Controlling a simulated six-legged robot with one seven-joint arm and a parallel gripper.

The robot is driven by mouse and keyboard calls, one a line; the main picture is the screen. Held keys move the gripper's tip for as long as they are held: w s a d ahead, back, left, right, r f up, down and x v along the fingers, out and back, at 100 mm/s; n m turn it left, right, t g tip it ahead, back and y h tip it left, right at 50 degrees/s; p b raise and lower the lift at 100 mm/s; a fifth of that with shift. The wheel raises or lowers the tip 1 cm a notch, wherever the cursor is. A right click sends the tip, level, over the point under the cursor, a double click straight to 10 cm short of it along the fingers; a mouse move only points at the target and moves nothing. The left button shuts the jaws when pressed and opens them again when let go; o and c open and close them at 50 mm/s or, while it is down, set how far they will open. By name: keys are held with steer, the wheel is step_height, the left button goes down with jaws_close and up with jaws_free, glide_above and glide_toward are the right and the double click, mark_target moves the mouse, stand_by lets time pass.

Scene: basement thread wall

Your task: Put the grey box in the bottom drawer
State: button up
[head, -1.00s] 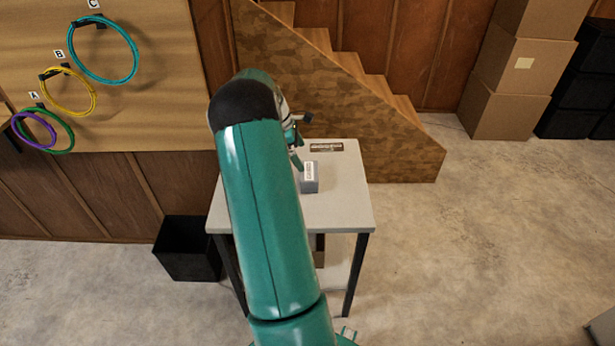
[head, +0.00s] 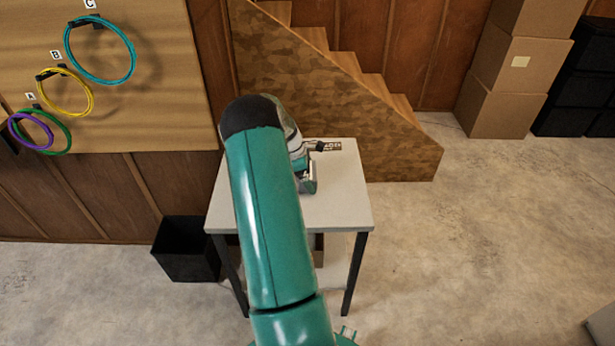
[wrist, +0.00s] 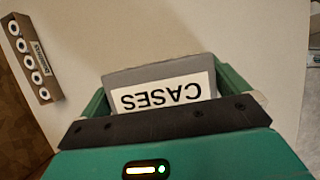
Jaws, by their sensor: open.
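The grey box (wrist: 150,76) stands on the table and carries a white label reading "CASES", upside down in the wrist view. My gripper (wrist: 168,92) is open, with one green finger at each side of the box. I cannot tell whether the fingers touch it. In the head view my gripper (head: 307,178) is down at the table top, and it and my arm hide most of the box. No bottom drawer can be made out in either view.
The pale table (head: 345,208) has free room at its front right. A small rack with several round ends (wrist: 30,60) lies near its back. A black bin (head: 185,250) stands on the floor to the left. Wooden stairs (head: 340,110) rise behind.

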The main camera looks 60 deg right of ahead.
steer(key=c, duration=0.7)
